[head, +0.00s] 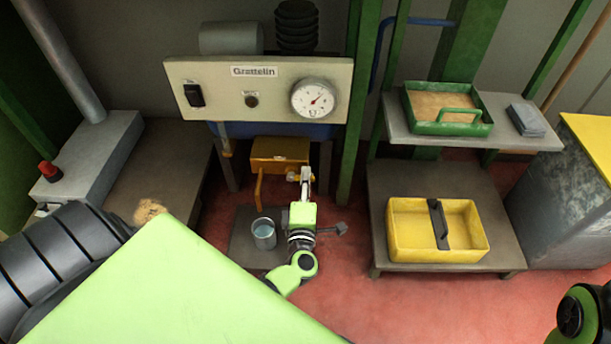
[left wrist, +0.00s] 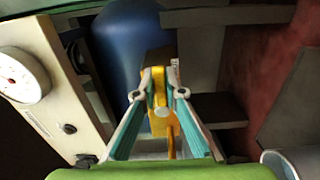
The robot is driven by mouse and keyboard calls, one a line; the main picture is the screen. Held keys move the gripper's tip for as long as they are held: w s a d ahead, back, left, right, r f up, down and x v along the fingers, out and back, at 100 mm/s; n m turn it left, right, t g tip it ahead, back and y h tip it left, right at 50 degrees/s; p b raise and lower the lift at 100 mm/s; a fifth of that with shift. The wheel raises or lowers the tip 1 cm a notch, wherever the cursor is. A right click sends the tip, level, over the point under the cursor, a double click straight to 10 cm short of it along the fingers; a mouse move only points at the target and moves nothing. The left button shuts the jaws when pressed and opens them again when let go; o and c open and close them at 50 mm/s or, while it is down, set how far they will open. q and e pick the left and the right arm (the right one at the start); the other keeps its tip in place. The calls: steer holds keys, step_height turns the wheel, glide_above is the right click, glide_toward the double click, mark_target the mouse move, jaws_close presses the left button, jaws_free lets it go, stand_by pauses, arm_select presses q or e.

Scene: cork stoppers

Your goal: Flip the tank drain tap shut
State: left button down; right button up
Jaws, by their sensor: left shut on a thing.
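An orange-yellow drain box (head: 280,150) sits under the blue tank (head: 300,130), with a thin yellow pipe (head: 259,190) hanging from its left end. My left gripper (head: 304,173) is at the right end of this box. In the left wrist view my left gripper (left wrist: 161,72) has its fingers on either side of a yellow part of the drain tap (left wrist: 159,88), shut on it. The tap's handle is mostly hidden by the fingers, so its exact angle cannot be told. The blue tank (left wrist: 128,45) stands behind. My right gripper is not in view.
A panel with a round gauge (head: 315,98) is above. A metal cup (head: 264,233) stands on a low dark platform left of my left arm. A yellow tote (head: 408,238) and a green tray (head: 420,126) are on shelves at right. Red floor lies open in front.

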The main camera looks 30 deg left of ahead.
arm_select(q)
steer(key=c, duration=2.1)
jaws_free()
steer(key=shift+f, duration=0.1)
steer(key=shift+v, duration=3.75)
